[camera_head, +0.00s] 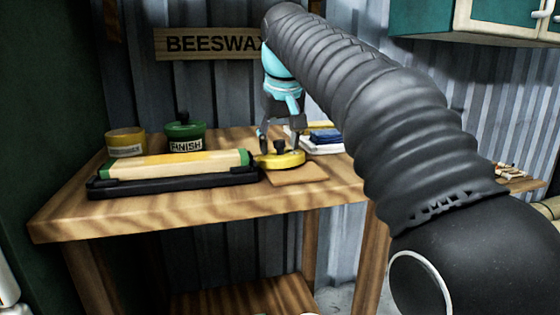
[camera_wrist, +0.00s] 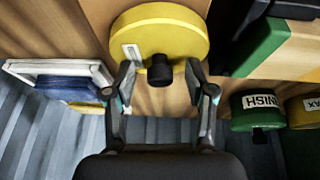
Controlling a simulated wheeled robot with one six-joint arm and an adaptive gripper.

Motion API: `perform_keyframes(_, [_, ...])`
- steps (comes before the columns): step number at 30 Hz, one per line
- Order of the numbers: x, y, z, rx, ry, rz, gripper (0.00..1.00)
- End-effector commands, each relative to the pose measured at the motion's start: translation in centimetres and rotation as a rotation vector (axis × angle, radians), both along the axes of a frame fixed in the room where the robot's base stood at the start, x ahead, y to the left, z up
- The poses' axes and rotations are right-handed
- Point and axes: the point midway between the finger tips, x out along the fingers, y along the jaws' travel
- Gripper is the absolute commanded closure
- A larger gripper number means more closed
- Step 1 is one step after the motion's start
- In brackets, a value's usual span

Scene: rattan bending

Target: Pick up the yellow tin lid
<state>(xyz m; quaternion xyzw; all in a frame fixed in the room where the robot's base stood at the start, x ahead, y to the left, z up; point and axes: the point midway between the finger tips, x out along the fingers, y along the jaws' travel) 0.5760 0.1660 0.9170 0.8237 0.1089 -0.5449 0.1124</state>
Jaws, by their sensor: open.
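The yellow tin lid (camera_head: 290,161) is a round disc with a dark knob on top. It sits on the wooden table beside the right end of a black tray. In the wrist view the yellow lid (camera_wrist: 150,28) fills the top middle, with a pale label on it, and its black knob (camera_wrist: 159,72) points towards me. My gripper (camera_head: 281,138) hangs just above the lid. In the wrist view my gripper (camera_wrist: 160,78) is open, with one finger on each side of the knob and visible gaps; neither finger clearly touches it.
The black tray (camera_head: 170,187) holds a long green-ended block (camera_head: 175,163). Behind it stand a yellow tin (camera_head: 125,142) and a green FINISH tin (camera_head: 185,137). Blue and white folded cloths (camera_head: 324,139) lie right of my gripper. A thin brown square (camera_head: 297,174) lies in front of the lid.

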Motion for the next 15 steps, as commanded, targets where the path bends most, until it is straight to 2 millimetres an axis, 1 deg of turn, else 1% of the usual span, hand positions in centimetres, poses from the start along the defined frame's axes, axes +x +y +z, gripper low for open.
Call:
perform_keyframes(1, [0.09,0.0,-0.34,0.0,0.0,0.0,0.45])
perform_keyframes(7, [0.15,0.03,-0.31,0.0,-0.001,0.0,0.45])
perform_keyframes(8, [0.14,0.02,-0.3,0.0,-0.001,0.0,0.5])
perform_keyframes(9, [0.14,0.02,-0.3,0.0,-0.001,0.0,0.6])
perform_keyframes(11, [0.14,0.03,-0.3,0.0,-0.001,0.0,0.75])
perform_keyframes(12, [0.14,0.03,-0.31,0.0,-0.001,0.0,0.85])
perform_keyframes(14, [0.14,0.03,-0.32,0.0,0.0,0.0,1.0])
perform_keyframes(15, [0.14,0.03,-0.33,0.0,0.0,0.0,1.0])
